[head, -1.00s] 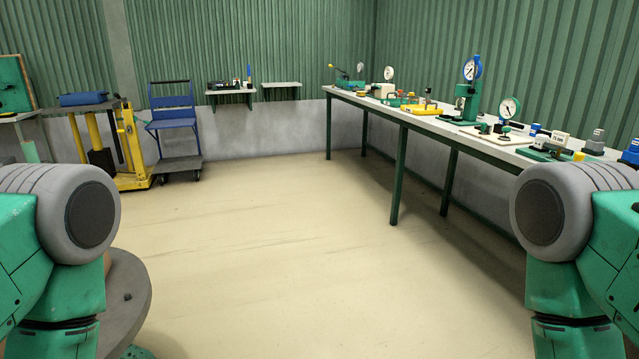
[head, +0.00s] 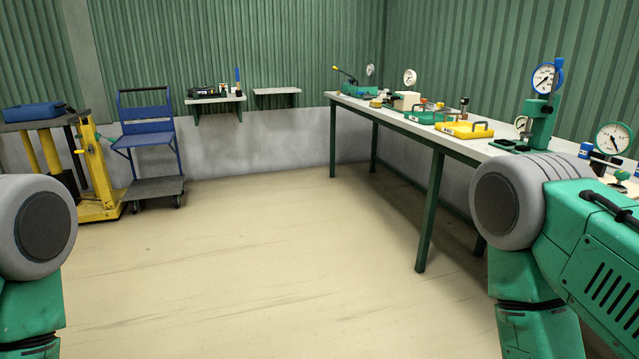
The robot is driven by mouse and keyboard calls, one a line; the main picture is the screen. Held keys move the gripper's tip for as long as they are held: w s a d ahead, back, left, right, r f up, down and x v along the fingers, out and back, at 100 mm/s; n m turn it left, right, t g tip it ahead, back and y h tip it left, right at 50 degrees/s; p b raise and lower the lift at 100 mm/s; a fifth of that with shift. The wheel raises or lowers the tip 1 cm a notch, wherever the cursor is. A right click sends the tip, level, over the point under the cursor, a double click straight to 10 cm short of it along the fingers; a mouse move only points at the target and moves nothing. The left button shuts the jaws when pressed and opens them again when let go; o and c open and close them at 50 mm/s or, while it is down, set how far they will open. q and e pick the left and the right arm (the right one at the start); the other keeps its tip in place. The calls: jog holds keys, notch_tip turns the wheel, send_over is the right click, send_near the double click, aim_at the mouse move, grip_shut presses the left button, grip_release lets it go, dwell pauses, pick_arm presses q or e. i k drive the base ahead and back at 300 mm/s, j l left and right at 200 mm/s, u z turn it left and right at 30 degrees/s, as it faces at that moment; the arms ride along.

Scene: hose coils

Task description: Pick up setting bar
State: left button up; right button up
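I cannot single out the setting bar with certainty. Several small tools and gauges stand on the long workbench (head: 385,118) along the right wall, too small to tell apart. A blue-ended bar-like piece (head: 588,151) shows in front of the dial gauge at the right edge; I cannot tell whether it is the setting bar. Both of my arms show only as upper links at the left and right edges. Neither gripper is in view. My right arm hides part of the bench's near end.
A blue cart (head: 147,145) and yellow lift (head: 98,170) are on the left. A wall shelf (head: 215,98) holds small items. The floor (head: 270,260) between is clear.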

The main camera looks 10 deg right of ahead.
aim_at(439, 106)
jog(key=i, duration=2)
jog(key=i+z, duration=0.2)
jog(key=i, duration=0.3)
jog(key=i+j+z, duration=0.25)
jog(key=i, duration=0.25)
jog(key=i+j+z, duration=0.2)
jog(key=i, duration=0.25)
jog(key=i+j+z, duration=0.25)
jog(key=i, duration=0.2)
